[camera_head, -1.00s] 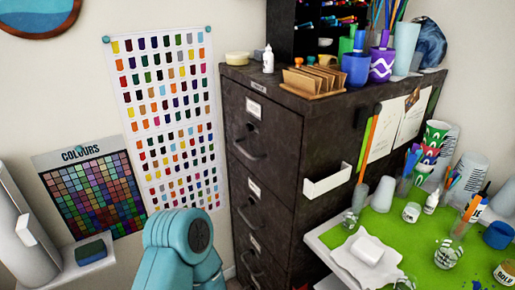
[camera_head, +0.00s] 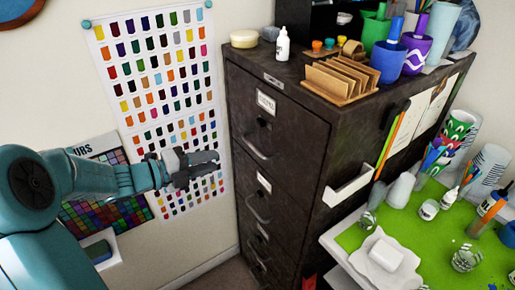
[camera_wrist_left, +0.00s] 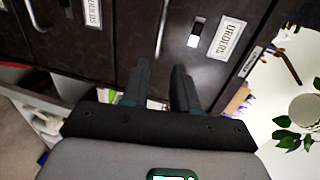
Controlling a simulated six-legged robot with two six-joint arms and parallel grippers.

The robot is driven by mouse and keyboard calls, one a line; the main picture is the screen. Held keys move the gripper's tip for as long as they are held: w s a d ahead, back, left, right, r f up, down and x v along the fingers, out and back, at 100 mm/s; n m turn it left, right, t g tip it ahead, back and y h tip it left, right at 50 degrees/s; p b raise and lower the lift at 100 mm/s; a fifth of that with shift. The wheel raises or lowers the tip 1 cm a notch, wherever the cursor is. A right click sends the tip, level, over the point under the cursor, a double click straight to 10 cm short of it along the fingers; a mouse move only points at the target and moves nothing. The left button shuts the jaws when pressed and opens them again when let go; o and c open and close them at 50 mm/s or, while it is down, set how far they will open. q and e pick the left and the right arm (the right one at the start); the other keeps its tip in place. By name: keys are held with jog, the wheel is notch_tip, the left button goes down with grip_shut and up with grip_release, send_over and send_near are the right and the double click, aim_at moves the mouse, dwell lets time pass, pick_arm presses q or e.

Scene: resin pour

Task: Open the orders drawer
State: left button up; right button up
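The dark filing cabinet (camera_head: 335,140) stands right of centre in the head view, its drawers shut. The orders drawer (camera_head: 275,130) is the top one. Its ORDERS label (camera_wrist_left: 229,38) is readable in the left wrist view. Its bar handle (camera_head: 255,148) shows in the head view and also in the left wrist view (camera_wrist_left: 162,32). My left gripper (camera_head: 207,165) is in front of the cabinet, left of the handle and apart from it in the head view. In the left wrist view its fingers (camera_wrist_left: 160,68) are open and empty, pointing toward the handle. My right gripper is not in view.
Below is another drawer with its own handle (camera_head: 257,210). A white bottle (camera_head: 282,44), a wooden rack (camera_head: 343,80) and cups stand on the cabinet. A green-matted table (camera_head: 405,225) with jars is at right. Colour charts (camera_head: 160,90) hang on the wall behind my left arm.

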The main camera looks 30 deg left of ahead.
aim_at(255, 151)
pick_arm(q)
jog(key=p+x, duration=0.1)
jog(key=x, duration=0.4)
jog(key=p+x, duration=0.1)
jog(key=x, duration=0.3)
jog(key=p+x, duration=0.1)
jog(key=x, duration=0.4)
jog(key=shift+w+d+r, duration=0.1)
jog(key=shift+w+d, duration=0.05)
jog(key=shift+d, duration=0.3)
jog(key=shift+w, duration=0.25)
jog(key=shift+s, duration=0.1)
grip_shut()
